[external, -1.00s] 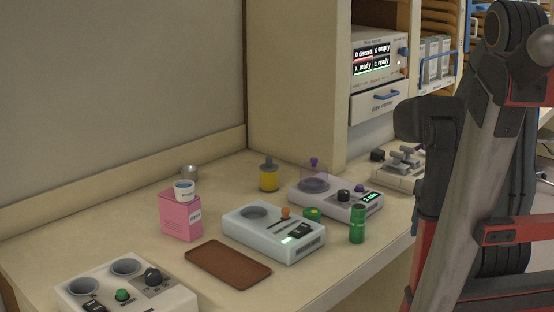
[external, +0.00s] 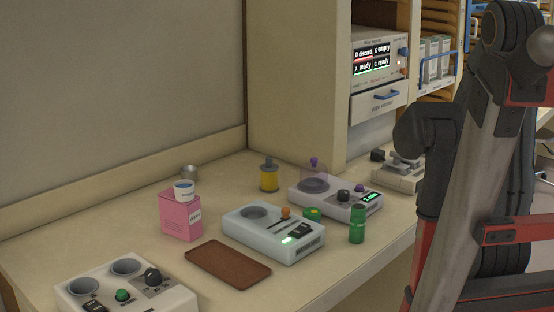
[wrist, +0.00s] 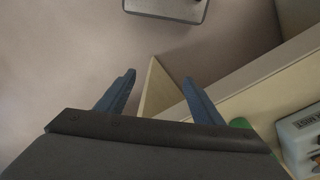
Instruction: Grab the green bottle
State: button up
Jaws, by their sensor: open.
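The green bottle (external: 357,224) stands upright near the front edge of the counter in the external view, to the right of a white device. In the wrist view, a green piece (wrist: 239,123) that looks like the bottle shows beside the right finger, mostly hidden by my gripper's body. My gripper (wrist: 160,77) is open, with two blue fingers apart and nothing between them. It points past the counter's edge toward the floor. In the external view my gripper cannot be made out; only arm links show at the right.
A white device with an orange knob (external: 273,233) stands left of the bottle, and another with a purple knob (external: 335,199) behind it. A brown tray (external: 228,264), pink box (external: 181,216) and yellow bottle (external: 268,177) are farther left. The counter edge (wrist: 240,92) crosses the wrist view.

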jog(key=shift+c, duration=0.6)
notch_tip(320, 180, up, 8)
jog(key=n+p, duration=0.4)
jog(key=n, duration=1.5)
send_over(357, 222)
jog(key=w, duration=0.3)
jog(key=shift+s+d+r+g, duration=0.15)
jog(key=shift+d+g, duration=0.1)
jog(key=shift+g, duration=0.15)
jog(key=shift+a+f, duration=0.1)
jog(key=shift+f, duration=0.1)
jog(key=shift+s+f+p, duration=0.2)
jog(key=shift+f+p, duration=0.4)
jog(key=shift+f, duration=1.25)
jog(key=shift+s+f+p, duration=0.15)
jog(key=shift+f+p, duration=0.45)
jog(key=shift+f, duration=1.2)
jog(key=c, duration=1.3)
jog(key=shift+o, duration=0.2)
jog(key=shift+r, duration=0.1)
